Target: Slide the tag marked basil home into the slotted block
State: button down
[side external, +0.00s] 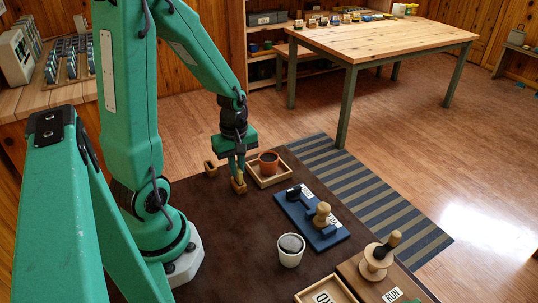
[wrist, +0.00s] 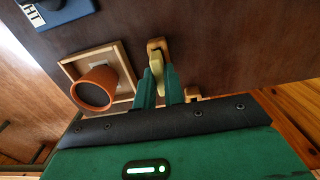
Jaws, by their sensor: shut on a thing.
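My gripper (side external: 238,174) points down near the far edge of the dark work table. It is shut on a pale cream tag (wrist: 157,68), which shows between the fingers in the wrist view. The tag's lower end is at a small wooden block (side external: 239,186), also seen in the wrist view (wrist: 156,44). I cannot tell how deep the tag sits in it, and no marking on the tag is readable. A second small wooden block (side external: 210,169) stands just left of the gripper, and in the wrist view (wrist: 192,94) it is partly hidden behind the fingers.
A terracotta pot (side external: 268,161) in a square wooden tray (side external: 280,178) stands close right of the gripper. The table's middle is clear.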

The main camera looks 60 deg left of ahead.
aim_at(238, 167)
jog(key=shift+f, duration=1)
jog(key=c, duration=1.4)
grip_release()
jog(key=shift+r, duration=0.15)
jog(key=shift+r, duration=3.8)
jog(key=shift+d, duration=0.1)
jog(key=s+d+r+m+t, duration=0.2)
jog(key=d+r+m+t, duration=0.3)
jog(key=d+r+m, duration=0.7)
jog(key=shift+d+r+m+t, duration=0.35)
jog(key=shift+r+m, duration=0.45)
jog(key=shift+m, duration=2.2)
